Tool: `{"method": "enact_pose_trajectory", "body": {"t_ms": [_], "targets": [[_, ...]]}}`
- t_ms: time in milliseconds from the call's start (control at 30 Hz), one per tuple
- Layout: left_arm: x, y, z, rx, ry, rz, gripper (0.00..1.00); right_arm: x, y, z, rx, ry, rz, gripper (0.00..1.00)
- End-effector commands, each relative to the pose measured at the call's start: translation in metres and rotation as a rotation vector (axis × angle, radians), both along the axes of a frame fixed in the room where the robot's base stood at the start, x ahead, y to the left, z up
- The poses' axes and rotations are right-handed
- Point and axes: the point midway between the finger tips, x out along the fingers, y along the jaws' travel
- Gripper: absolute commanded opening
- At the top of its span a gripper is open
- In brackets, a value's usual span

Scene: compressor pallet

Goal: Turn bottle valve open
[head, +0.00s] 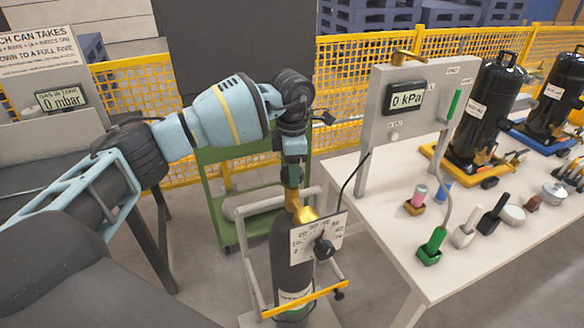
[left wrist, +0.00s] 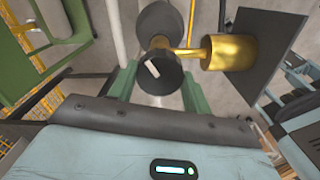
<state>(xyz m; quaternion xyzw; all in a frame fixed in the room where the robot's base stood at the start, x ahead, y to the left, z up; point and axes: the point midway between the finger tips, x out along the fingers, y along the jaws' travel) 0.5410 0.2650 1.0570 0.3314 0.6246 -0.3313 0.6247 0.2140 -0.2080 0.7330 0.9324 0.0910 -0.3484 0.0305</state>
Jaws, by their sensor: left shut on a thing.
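The dark gas bottle (head: 284,252) stands upright in a trolley frame behind a yellow bar. A brass valve and regulator (head: 304,214) sit on top of it, with a white dial plate (head: 303,242) and a black knob (head: 323,248) in front. My left gripper (head: 292,176) reaches down from above onto the bottle valve. In the left wrist view, the green fingers of my left gripper (left wrist: 158,88) are shut on the black round valve knob (left wrist: 148,78), which has a white mark. The brass fitting (left wrist: 228,52) extends right of it. My right gripper is not in view.
A white table (head: 400,235) at the right holds a panel reading 0 kPa (head: 405,98), black compressors (head: 487,105) and several small tools. A green cart (head: 222,212) stands behind the bottle. Yellow mesh fence (head: 350,75) runs across the back.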

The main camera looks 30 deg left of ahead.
Motion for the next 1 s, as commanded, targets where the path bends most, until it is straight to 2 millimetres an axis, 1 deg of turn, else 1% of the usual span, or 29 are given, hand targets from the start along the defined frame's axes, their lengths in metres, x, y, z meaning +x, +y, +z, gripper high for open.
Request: {"method": "enact_pose_trajectory", "body": {"t_ms": [133, 167, 300, 567, 667, 767, 1000], "targets": [[0.000, 0.000, 0.000, 0.000, 0.001, 0.004, 0.26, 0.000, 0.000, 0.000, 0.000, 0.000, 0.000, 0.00], [0.000, 0.000, 0.000, 0.000, 0.001, 0.004, 0.52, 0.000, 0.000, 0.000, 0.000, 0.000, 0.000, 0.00], [0.000, 0.000, 0.000, 0.000, 0.001, 0.003, 0.70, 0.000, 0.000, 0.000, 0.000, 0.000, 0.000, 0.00], [0.000, 0.000, 0.000, 0.000, 0.000, 0.001, 0.71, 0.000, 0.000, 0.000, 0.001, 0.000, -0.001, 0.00], [0.000, 0.000, 0.004, 0.000, 0.000, 0.001, 0.71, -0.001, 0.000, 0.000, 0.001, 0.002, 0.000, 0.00], [0.001, 0.000, 0.014, -0.002, -0.001, 0.001, 0.71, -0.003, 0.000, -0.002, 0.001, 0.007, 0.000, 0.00], [0.001, 0.000, 0.052, 0.000, 0.000, 0.002, 0.71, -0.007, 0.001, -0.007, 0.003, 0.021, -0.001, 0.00]]}}
